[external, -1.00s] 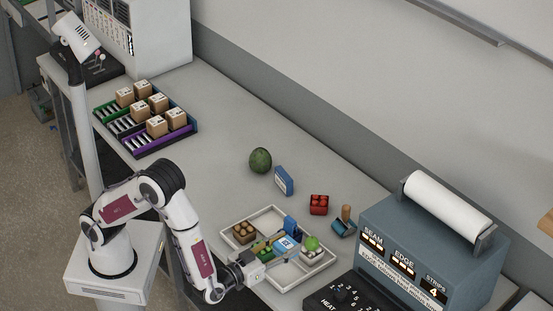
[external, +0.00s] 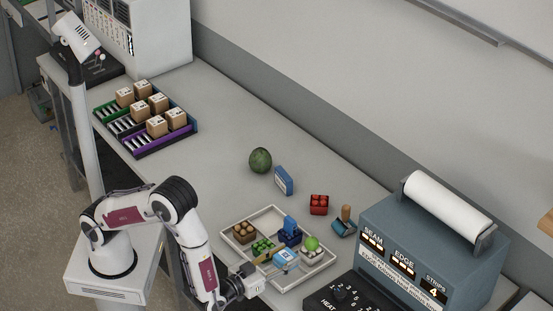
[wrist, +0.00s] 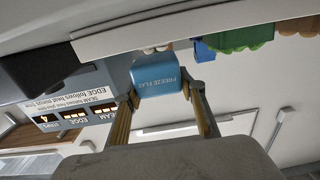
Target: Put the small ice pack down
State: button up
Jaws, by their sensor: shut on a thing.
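The small ice pack is a light blue block with a pale top in the external view (external: 285,257). In the wrist view the ice pack (wrist: 160,82) shows the words FREEZE FLAT, upside down. My gripper (external: 273,258) is shut on it, with one finger on each side, also in the wrist view (wrist: 163,92). The pack is over the front part of the white divided tray (external: 310,276). I cannot tell whether it touches the tray. The tray holds a brown carton (external: 244,232), a green carton (external: 263,247), a blue item (external: 290,232) and a white carton with a green ball (external: 312,243).
A dark machine with a paper roll (external: 425,250) stands close to the tray's right. A red carton (external: 319,205), a teal item with a wooden handle (external: 344,226), a blue-and-white box (external: 284,181) and a green melon (external: 260,160) stand behind. The bench left of the tray is clear.

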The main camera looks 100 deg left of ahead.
jog(key=shift+f, duration=1.8)
jog(key=shift+f, duration=0.2)
jog(key=o, duration=1.2)
jog(key=shift+s+d, duration=0.15)
jog(key=shift+v, duration=3.7)
jog(key=shift+f, duration=0.1)
jog(key=shift+c, duration=0.4)
